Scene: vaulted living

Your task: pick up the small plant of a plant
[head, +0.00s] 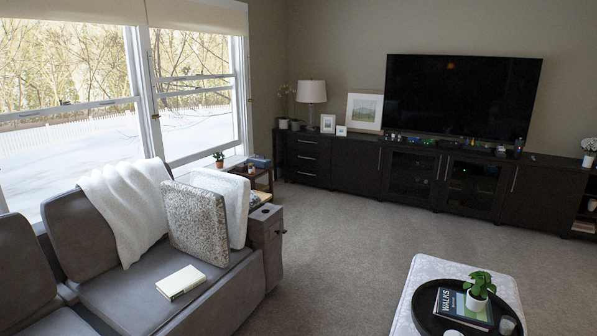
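Several potted plants are in the head view. A leafy green plant in a white pot (479,288) stands in the round black tray (423,313) on the light ottoman. White flowers in a pot (589,149) are at the far right edge. Which one the task means cannot be told. Neither of my grippers is in view.
A grey sofa (150,290) with cushions, a white throw and a book fills the lower left. The ottoman (414,276) stands at the lower right. The side table (262,176) is behind the sofa's armrest. Carpet (340,240) between sofa, ottoman and cabinet (356,165) is clear.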

